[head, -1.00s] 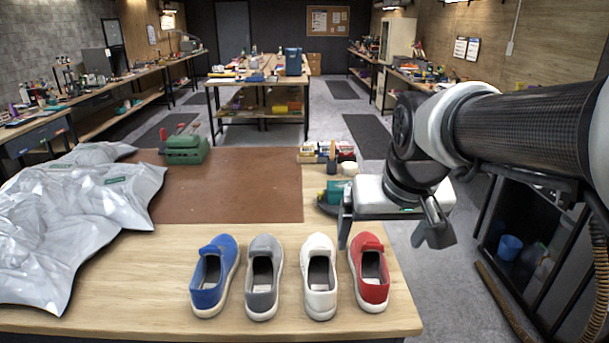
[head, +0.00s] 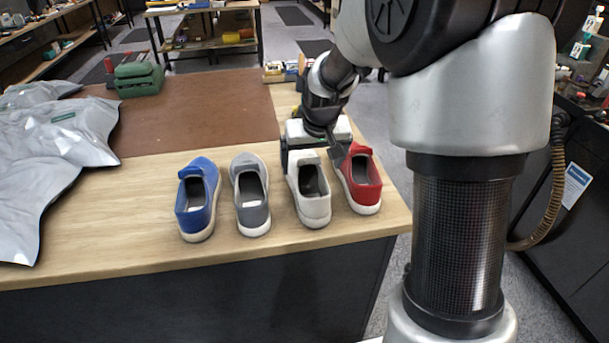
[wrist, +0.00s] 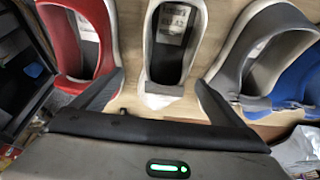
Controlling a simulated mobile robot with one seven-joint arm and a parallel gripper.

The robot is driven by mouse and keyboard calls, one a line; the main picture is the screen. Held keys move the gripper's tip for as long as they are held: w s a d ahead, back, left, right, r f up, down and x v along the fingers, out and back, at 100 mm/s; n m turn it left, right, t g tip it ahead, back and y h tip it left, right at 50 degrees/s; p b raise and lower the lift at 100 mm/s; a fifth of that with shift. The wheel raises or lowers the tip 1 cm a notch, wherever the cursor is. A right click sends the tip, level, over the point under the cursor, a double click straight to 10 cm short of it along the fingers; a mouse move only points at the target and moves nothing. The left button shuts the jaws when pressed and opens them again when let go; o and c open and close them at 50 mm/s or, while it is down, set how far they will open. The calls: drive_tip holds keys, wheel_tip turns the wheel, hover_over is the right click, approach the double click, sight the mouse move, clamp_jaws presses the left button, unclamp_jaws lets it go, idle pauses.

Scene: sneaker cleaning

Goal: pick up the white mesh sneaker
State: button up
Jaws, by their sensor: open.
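The white sneaker (head: 316,211) stands on the wooden table between the grey sneaker and the red sneaker (head: 366,195). My gripper (head: 312,158) is at its far end in the head view, with its jaws open and empty. In the wrist view my gripper (wrist: 155,86) has one finger on each side of the near end of the white sneaker (wrist: 161,88). The left finger is close to the red sneaker (wrist: 66,19) and the right finger close to the grey sneaker (wrist: 232,57). I cannot tell whether either finger touches a shoe.
The grey sneaker (head: 252,214) and blue sneaker (head: 197,214) stand to the left in the same row. A brown mat (head: 205,110) lies behind them. Grey plastic bags (head: 40,150) cover the table's left side. A green case (head: 138,77) stands at the back.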

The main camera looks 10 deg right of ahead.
sight(306, 178)
drive_tip(key=shift+w+a+x, duration=0.15)
drive_tip(key=shift+a+x, duration=0.05)
drive_tip(key=shift+x, duration=1.4)
drive_tip(key=shift+w+a+x, duration=0.15)
drive_tip(key=shift+x, duration=1.4)
drive_tip(key=shift+r, duration=0.15)
drive_tip(key=c, duration=1.4)
